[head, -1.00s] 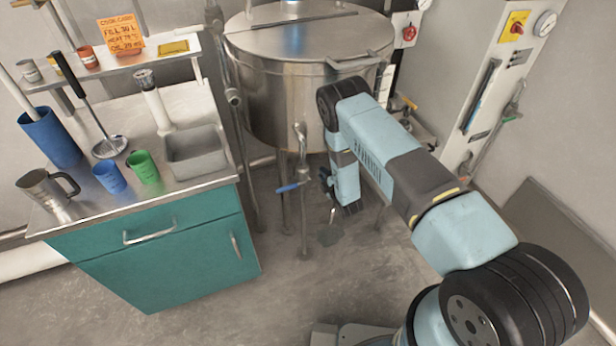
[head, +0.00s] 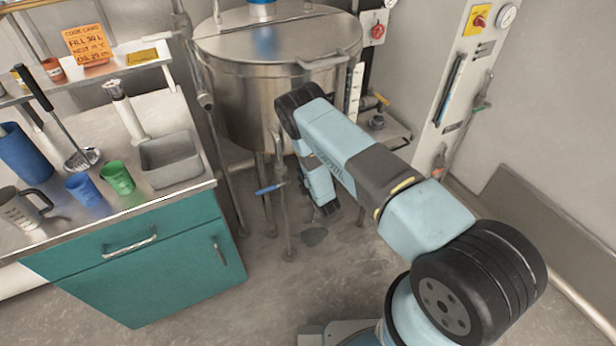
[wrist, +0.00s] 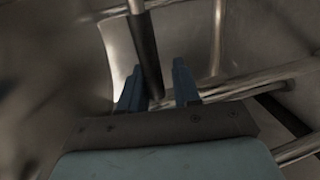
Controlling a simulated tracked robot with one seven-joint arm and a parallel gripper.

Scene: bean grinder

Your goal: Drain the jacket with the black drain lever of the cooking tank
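The steel cooking tank (head: 245,90) stands on legs at the back middle of the head view. A dark, rod-like handle, apparently the black drain lever (wrist: 148,62), runs down between the fingers in the wrist view, joined to a paler metal rod above. My gripper (wrist: 158,72) has its two blue fingers apart, one on each side of this handle; I cannot tell whether either touches it. In the head view my gripper (head: 318,198) is low beside the tank's legs, and its fingertips and the black lever are not clear. A blue-handled valve (head: 268,189) is to its left.
A teal cabinet (head: 140,265) with a sink (head: 170,160), cups and a jug (head: 20,208) stands at the left. A white control panel (head: 455,90) stands at the right. Tank legs and pipes crowd my gripper.

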